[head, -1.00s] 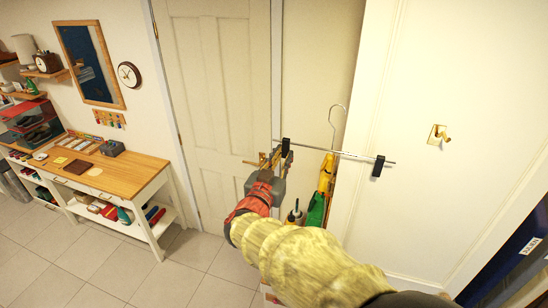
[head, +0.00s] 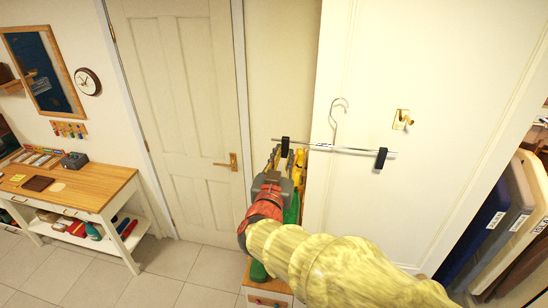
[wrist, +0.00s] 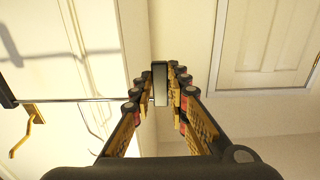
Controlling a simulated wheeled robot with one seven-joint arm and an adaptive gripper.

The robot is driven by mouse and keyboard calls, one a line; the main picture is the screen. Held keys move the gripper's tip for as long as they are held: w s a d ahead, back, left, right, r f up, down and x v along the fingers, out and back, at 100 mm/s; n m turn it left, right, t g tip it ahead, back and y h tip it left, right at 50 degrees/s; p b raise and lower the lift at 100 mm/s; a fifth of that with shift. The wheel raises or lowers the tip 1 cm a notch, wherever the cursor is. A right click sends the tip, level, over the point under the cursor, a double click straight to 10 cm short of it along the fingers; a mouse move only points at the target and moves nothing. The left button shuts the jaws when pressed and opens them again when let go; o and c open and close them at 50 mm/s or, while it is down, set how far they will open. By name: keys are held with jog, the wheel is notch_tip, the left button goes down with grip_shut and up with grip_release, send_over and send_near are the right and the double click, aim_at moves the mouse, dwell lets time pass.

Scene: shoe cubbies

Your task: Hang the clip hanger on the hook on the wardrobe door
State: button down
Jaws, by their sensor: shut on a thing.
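The clip hanger (head: 345,149) is a thin metal bar with a black clip near each end and a wire hook (head: 338,110) pointing up from its middle. My gripper (head: 284,152) is shut on the hanger's left black clip (head: 285,147); in the wrist view the fingers (wrist: 160,95) close around a clip (wrist: 159,80). The bar is roughly level. The brass hook (head: 403,119) is on the white wardrobe door (head: 440,60), right of the hanger's wire hook and apart from it in the picture. It also shows in the wrist view (wrist: 28,130).
Green and yellow items (head: 294,190) stand behind my gripper by the wardrobe's left edge. A panelled room door (head: 180,100) and a wooden workbench (head: 90,190) are to the left. Upright boards (head: 510,210) stand at the right. Grey floor is clear at the lower left.

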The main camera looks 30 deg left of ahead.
jog(key=w+d+f+b, duration=0.1)
jog(key=w+d+b, duration=0.1)
jog(key=d, duration=0.6)
jog(key=w+d+f+b, duration=0.1)
jog(key=d+b, duration=0.3)
jog(key=d, duration=0.4)
jog(key=shift+w+f+b, duration=0.15)
jog(key=shift+w+b, duration=0.15)
jog(key=shift+w, duration=0.5)
jog(key=shift+d, duration=0.1)
jog(key=c, duration=1.7)
grip_release()
jog(key=shift+o, duration=0.2)
